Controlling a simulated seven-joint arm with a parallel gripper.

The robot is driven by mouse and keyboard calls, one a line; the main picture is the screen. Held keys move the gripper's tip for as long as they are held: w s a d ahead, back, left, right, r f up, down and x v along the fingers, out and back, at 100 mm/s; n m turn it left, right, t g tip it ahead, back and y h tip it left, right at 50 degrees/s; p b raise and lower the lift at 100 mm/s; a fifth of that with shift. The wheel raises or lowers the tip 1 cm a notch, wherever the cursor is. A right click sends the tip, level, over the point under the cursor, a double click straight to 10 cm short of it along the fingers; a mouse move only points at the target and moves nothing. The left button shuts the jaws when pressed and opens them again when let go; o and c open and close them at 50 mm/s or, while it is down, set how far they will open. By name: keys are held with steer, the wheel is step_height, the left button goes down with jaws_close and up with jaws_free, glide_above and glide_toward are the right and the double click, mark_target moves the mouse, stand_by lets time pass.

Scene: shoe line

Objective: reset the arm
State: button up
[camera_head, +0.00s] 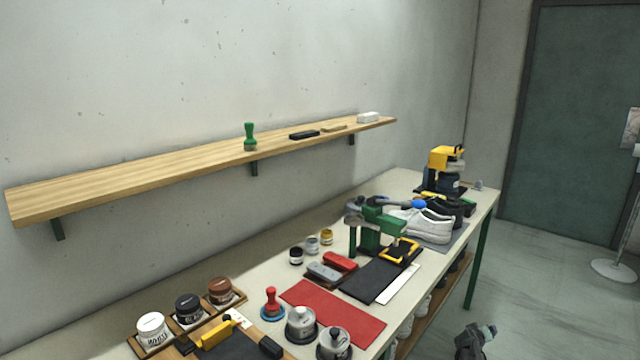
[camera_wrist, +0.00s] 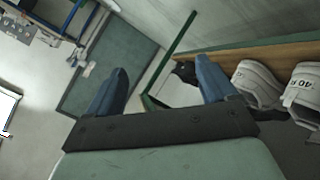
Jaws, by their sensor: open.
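My gripper (camera_wrist: 161,76) shows in the wrist view with its two blue fingers spread wide apart and nothing between them. It is beside the workbench (camera_wrist: 262,54), whose green leg and lower shelf show past the fingers. In the head view a dark part of my arm shows at the bottom right, off the bench's right side and over the floor. The fingers cannot be made out there.
The bench holds a red mat (camera_head: 335,312), a green press (camera_head: 372,232), white shoes (camera_head: 425,224), a yellow machine (camera_head: 445,160) and several jars. A wooden wall shelf (camera_head: 130,182) runs above. White shoes (camera_wrist: 258,84) stand on the lower shelf.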

steer(key=s+a+f+g+y, duration=0.2)
steer(key=s+a+f+g, duration=0.1)
steer(key=s+a+f, duration=0.85)
steer(key=s+a+f+g+y, duration=0.35)
steer(key=s+a+f, duration=0.7)
steer(key=a, duration=0.55)
steer(key=s+a+g+y, duration=0.1)
steer(key=s+a+g, duration=0.1)
steer(key=s+a, duration=0.4)
steer(key=s+a+g+y, duration=0.1)
steer(key=s+a+g, duration=0.2)
steer(key=s, duration=1.2)
steer(key=s+a+g+y, duration=0.1)
steer(key=s+a+g, duration=0.2)
steer(key=s+a, duration=0.7)
steer(key=shift+s+f, duration=0.15)
steer(key=shift+s, duration=0.45)
steer(key=shift+w+y, duration=0.1)
steer(key=shift+y, duration=0.15)
